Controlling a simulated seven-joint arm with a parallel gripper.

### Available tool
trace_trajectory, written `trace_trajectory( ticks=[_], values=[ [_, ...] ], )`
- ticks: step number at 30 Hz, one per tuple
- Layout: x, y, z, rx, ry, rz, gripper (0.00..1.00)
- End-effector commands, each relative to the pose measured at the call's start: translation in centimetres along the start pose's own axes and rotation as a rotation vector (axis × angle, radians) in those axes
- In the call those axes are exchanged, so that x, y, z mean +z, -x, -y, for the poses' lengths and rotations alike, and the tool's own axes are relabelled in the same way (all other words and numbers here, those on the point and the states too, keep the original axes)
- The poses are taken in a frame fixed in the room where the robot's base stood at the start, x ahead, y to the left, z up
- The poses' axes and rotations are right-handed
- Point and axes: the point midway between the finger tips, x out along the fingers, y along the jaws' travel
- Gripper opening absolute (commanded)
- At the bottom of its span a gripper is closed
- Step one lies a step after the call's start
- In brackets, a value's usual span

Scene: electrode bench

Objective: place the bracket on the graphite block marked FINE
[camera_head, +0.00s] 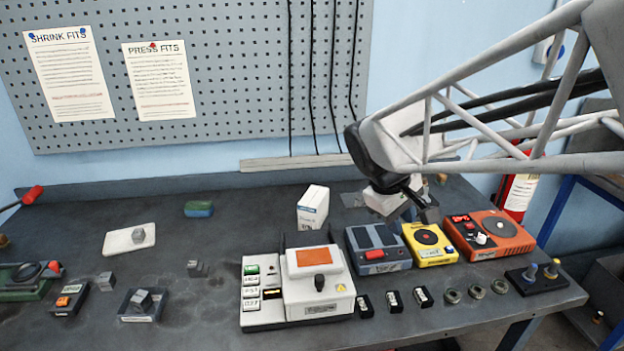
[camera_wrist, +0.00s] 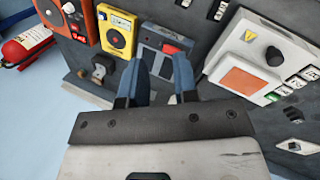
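I cannot single out the bracket with certainty. Small grey metal pieces stand at the left: one piece (camera_head: 106,281) beside an orange-buttoned unit, and another piece (camera_head: 196,268) farther right. A grey block (camera_head: 139,234) sits on a white pad. Another grey piece (camera_head: 141,298) rests on a dark labelled base (camera_head: 156,314). Several small dark blocks (camera_head: 394,301) with white labels stand along the front edge; their lettering is too small to read. My gripper (camera_head: 427,213) hangs over the back of the yellow unit. In the wrist view its fingers (camera_wrist: 155,85) are apart with nothing between them.
The grey unit (camera_head: 378,249), yellow unit (camera_head: 429,243) and orange unit (camera_head: 488,234) stand close together below my gripper. A large white device (camera_head: 318,283) and a white carton (camera_head: 313,208) stand left of them.

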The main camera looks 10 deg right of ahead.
Motion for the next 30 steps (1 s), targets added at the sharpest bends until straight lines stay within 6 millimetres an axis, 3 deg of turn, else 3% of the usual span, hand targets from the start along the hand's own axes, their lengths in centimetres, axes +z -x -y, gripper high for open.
trace_trajectory(
  ticks=[6, 15, 21, 30],
  values=[
    [4.2, 1.1, 4.2, -0.092, -0.168, -0.097, 0.28],
    [8.8, 1.5, 9.6, -0.225, -0.381, -0.207, 0.28],
    [10.3, 1.6, 11.4, -0.279, -0.461, -0.244, 0.28],
    [10.7, 1.5, 11.9, -0.293, -0.48, -0.252, 0.28]
  ],
)
